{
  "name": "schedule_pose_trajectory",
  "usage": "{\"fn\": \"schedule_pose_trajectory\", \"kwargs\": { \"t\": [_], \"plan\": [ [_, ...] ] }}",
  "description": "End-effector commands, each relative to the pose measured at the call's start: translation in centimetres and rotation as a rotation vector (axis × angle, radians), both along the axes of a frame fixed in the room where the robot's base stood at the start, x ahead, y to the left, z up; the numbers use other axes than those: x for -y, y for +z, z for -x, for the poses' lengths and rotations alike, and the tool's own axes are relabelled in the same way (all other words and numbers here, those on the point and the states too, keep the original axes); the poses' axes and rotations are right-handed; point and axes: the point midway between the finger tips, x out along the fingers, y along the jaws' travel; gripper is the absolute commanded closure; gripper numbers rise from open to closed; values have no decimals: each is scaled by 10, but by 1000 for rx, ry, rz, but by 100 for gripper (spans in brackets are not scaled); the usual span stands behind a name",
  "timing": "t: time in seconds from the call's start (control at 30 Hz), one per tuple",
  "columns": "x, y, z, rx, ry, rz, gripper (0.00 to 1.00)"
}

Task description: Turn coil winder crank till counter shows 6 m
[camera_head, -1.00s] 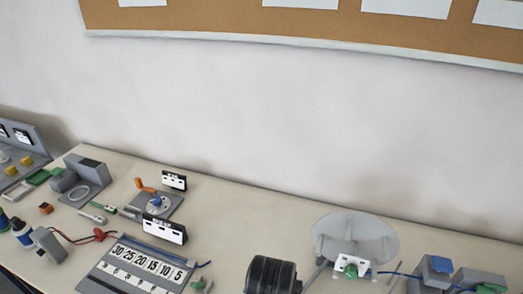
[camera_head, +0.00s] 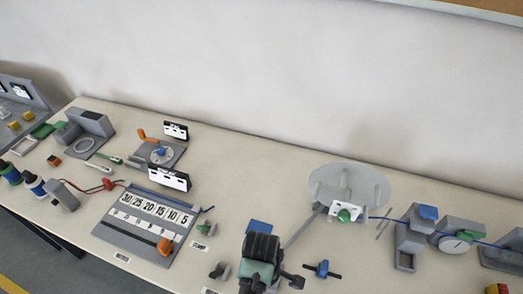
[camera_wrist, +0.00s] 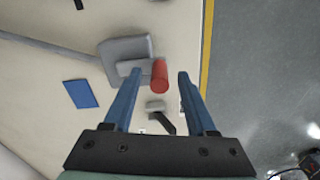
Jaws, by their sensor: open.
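A large pale disc with pegs (camera_head: 372,180) stands at the right of the bench in the head view, with a green knob (camera_head: 344,215) on a white plate at its front. It looks like the coil winder, but I cannot make out a counter reading. In the wrist view my gripper (camera_wrist: 159,78) is open, its two blue fingers apart. A red upright cylinder (camera_wrist: 160,77), like a handle, shows between the fingertips beside a grey block (camera_wrist: 122,49). I cannot tell whether it is the crank or whether a finger touches it. My arm hides this spot in the head view.
A blue square (camera_head: 259,228) lies behind my arm; it also shows in the wrist view (camera_wrist: 80,94). A numbered board (camera_head: 155,212) lies left of my arm. Grey cable blocks (camera_head: 408,240) stand right. The bench edge runs close by the red cylinder.

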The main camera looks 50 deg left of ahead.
Motion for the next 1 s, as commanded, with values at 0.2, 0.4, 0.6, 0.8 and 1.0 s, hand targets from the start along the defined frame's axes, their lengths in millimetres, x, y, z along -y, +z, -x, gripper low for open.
{"fn": "schedule_pose_trajectory", "kwargs": {
  "t": [0.2,0.4,0.6,0.8,1.0],
  "plan": [
    [0,-13,0,0,-1,0,43],
    [0,-14,0,1,-1,0,43],
    [0,-13,0,1,-1,0,66],
    [0,-13,0,1,-1,0,100],
    [0,-13,0,0,-2,0,100]
  ]
}}
